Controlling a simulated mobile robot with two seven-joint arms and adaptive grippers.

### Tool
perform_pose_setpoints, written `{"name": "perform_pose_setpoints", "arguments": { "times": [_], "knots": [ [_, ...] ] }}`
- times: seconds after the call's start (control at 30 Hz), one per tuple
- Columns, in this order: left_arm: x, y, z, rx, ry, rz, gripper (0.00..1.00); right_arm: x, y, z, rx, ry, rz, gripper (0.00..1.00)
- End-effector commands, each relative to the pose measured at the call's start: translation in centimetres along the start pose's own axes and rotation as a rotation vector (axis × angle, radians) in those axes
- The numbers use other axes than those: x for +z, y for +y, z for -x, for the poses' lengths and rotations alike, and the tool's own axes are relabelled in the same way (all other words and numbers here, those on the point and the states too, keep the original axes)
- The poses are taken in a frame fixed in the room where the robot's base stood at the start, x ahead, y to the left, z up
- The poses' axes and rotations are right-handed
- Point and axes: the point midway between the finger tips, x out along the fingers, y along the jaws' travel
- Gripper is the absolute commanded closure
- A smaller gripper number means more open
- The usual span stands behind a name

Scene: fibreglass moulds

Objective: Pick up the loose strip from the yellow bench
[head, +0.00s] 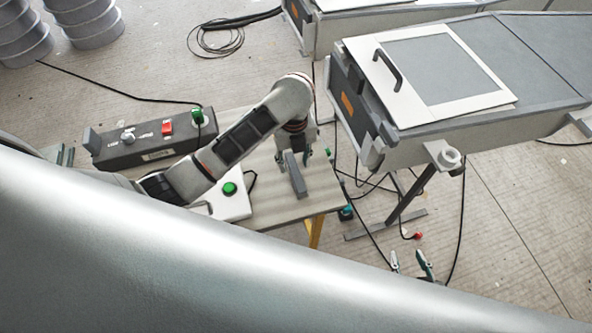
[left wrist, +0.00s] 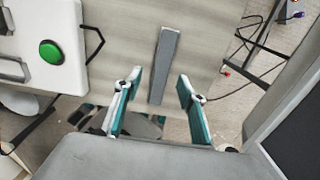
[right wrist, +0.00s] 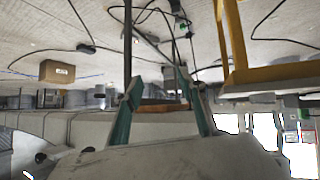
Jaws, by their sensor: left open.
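The loose strip (head: 295,176) is a narrow grey bar lying on the pale top of the yellow bench (head: 325,198). In the left wrist view the strip (left wrist: 168,50) runs lengthwise between the finger lines of my left gripper (left wrist: 159,78). That gripper (head: 304,156) is open over the bench, its teal fingers on either side of the strip and apart from it. The height of the fingertips above the top is hard to tell. My right gripper (head: 408,266) is open and empty, low and to the right of the bench; the right wrist view shows its fingers (right wrist: 163,92) apart.
A white box with a green button (head: 230,188) sits on the bench left of the strip. A grey control box (head: 150,142) lies further left. A large grey mould (head: 440,120) stands close right of the bench. Black cables (head: 462,215) cross the floor. The yellow bench leg (right wrist: 236,40) shows beside my right gripper.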

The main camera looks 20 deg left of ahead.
Motion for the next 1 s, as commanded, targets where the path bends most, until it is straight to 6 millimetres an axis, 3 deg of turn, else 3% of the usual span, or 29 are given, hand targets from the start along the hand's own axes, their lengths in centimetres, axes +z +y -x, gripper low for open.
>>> {"name": "perform_pose_setpoints", "arguments": {
  "times": [0.17, 0.33, 0.5, 0.67, 0.83, 1.0],
  "knots": [
    [-0.4, -0.2, -2.3, 0.0, 0.002, 0.002, 0.6, 0.6, -0.5, -0.5, -0.006, 0.005, -0.002, 0.6],
    [-0.5, -0.2, -4.7, 0.0, 0.002, 0.002, 0.6, -1.0, -0.7, -1.1, -0.016, 0.052, 0.012, 0.6],
    [-0.4, -0.2, -5.3, -0.001, 0.0, 0.002, 0.6, -3.0, -1.0, -1.2, -0.025, 0.091, 0.017, 0.6],
    [-0.4, -0.2, -5.2, -0.001, 0.0, 0.001, 0.6, -3.1, -1.1, -1.1, -0.026, 0.091, 0.017, 0.6],
    [-0.4, -0.2, -5.2, -0.001, 0.0, 0.002, 0.99, -2.5, -1.1, -1.0, -0.026, 0.08, 0.017, 0.6],
    [-0.4, -0.2, -5.2, -0.001, 0.0, 0.002, 1.0, -1.9, -1.1, -1.1, -0.026, 0.07, 0.017, 0.6]
  ]
}}
